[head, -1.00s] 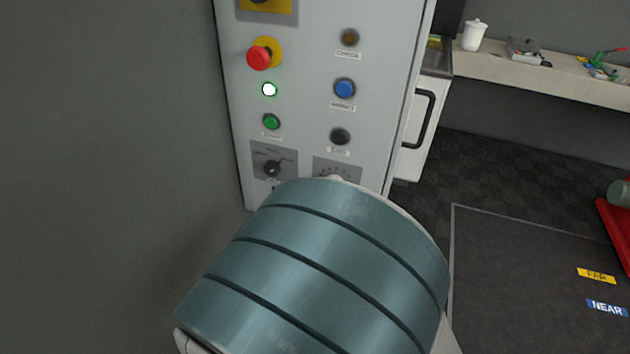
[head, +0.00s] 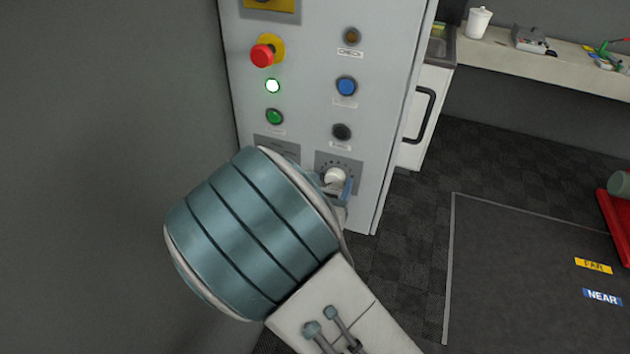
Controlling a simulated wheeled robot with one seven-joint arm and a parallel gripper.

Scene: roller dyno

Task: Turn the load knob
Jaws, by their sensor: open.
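A pale round knob (head: 335,176) sits on a grey dial plate (head: 352,165) low on the right side of the control cabinet's front; I take it to be the load knob. Its label is not readable. My gripper (head: 342,191) is right at the knob, mostly hidden behind my thick teal wrist. One blue-grey finger shows just right of and below the knob. The gripper is open. I cannot tell whether the fingers touch the knob or where the other finger is.
The cabinet (head: 310,60) also carries a red emergency button (head: 263,55), a lit white lamp (head: 273,86), a green button (head: 274,117), a blue button (head: 346,86) and a black button (head: 341,132) above the knob. A bench (head: 555,72) stands behind right.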

